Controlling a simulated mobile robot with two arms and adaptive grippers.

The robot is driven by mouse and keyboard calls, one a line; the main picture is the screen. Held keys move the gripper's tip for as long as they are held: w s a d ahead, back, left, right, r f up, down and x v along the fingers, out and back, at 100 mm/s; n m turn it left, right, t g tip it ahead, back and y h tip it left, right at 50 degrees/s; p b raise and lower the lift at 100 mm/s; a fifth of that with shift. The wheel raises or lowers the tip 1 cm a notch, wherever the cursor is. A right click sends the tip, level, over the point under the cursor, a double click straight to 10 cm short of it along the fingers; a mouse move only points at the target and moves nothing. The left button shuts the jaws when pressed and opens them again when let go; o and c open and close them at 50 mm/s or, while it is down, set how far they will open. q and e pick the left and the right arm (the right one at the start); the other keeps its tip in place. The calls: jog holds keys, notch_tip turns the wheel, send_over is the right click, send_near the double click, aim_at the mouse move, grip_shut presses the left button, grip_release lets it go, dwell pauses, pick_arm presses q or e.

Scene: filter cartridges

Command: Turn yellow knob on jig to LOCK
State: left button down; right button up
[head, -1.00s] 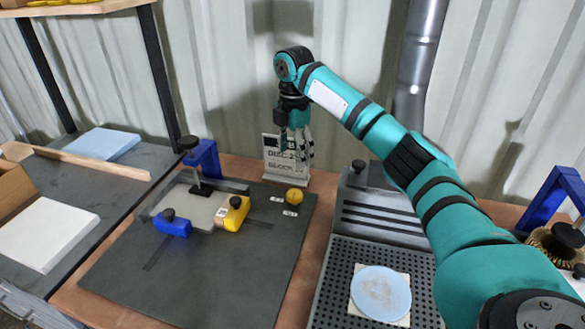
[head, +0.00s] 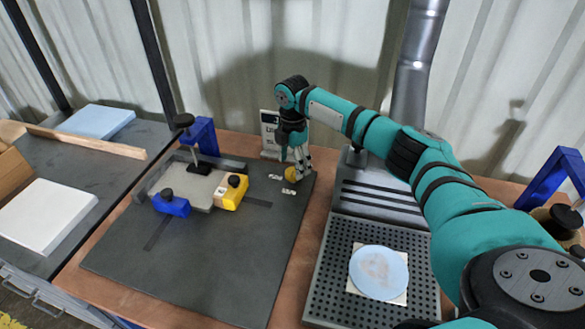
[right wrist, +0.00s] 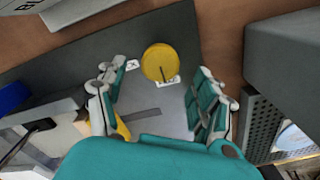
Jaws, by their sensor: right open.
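The yellow knob (head: 291,174) is on the back right corner of the dark jig plate (head: 215,275), with small white labels (head: 289,191) beside it. In the right wrist view the round knob (right wrist: 158,63) has a dark line across its face, pointing toward one white label (right wrist: 168,81); another label (right wrist: 132,64) lies to its left. The label text is too small to read. My right gripper (head: 297,165) points down just above the knob. In the right wrist view its fingers (right wrist: 160,90) are open and apart, with the knob between and beyond them. My left gripper is not in view.
A grey plate with a yellow block (head: 231,191), a blue block (head: 171,203) and a blue clamp (head: 204,137) sits on the jig. A white sign (head: 270,133) stands behind the knob. A perforated tray (head: 330,290) with a blue disc (head: 379,272) is at right.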

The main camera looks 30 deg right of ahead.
aim_at(292, 171)
jog(key=shift+f, duration=1.65)
jog(key=c, duration=1.2)
